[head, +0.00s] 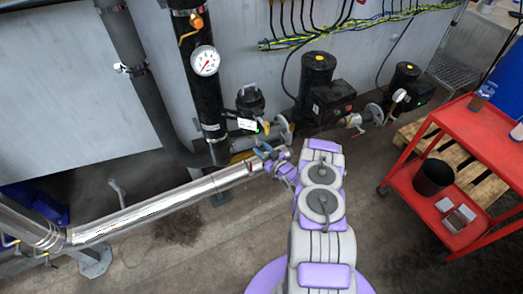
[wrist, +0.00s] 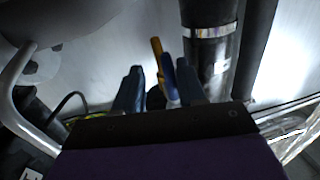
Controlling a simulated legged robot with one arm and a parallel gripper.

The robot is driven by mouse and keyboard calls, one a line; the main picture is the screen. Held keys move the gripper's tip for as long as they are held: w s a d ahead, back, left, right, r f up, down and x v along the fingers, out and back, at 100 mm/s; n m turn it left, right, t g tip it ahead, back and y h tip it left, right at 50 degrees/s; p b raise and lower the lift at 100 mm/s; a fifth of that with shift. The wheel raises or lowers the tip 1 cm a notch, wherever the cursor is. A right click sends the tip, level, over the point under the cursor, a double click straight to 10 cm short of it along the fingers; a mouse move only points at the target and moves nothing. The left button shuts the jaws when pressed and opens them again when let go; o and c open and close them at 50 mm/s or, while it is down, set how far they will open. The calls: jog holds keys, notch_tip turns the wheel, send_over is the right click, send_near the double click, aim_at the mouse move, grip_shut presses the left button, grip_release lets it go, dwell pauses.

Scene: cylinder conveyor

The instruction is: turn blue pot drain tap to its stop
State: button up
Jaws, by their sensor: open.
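My gripper (head: 263,151) is at the end of my outstretched arm, just above the shiny clad pipe and below the flanged valve. In the wrist view its two dark blue fingers (wrist: 160,68) stand apart. A narrow blue piece (wrist: 169,82), which looks like the blue tap handle, shows between them, nearer the right finger. I cannot tell whether it touches that finger. The tap's body is hidden behind my gripper, and the handle is too small to make out in the head view.
The shiny pipe (head: 160,204) runs low from the left to my gripper. A black vertical pipe carries a round gauge (head: 205,61). Black pumps (head: 318,75) stand behind to the right. A red cart (head: 480,150) stands at the right. Bare floor lies in front.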

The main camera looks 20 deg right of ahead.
jog(key=shift+w+a+r, duration=0.15)
jog(key=shift+a, duration=0.45)
jog(key=shift+w+a+r, duration=0.15)
jog(key=shift+a, duration=0.4)
jog(key=shift+d+f, duration=0.15)
jog(key=shift+d, duration=0.65)
grip_shut()
jog(key=shift+a, duration=0.4)
